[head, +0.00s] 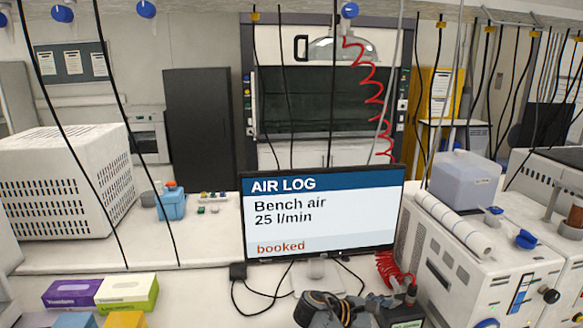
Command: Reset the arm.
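I cannot see how either arm is posed. A monitor (322,225) stands on the bench and reads "AIR LOG, Bench air 25 l/min, booked".
A white perforated box (62,182) stands at the left. Purple (72,292) and green (127,290) cartons lie at the lower left. White instruments (470,265) crowd the right. Black cables (143,165) and a red coiled hose (372,90) hang down. Bare bench (190,245) shows left of the monitor.

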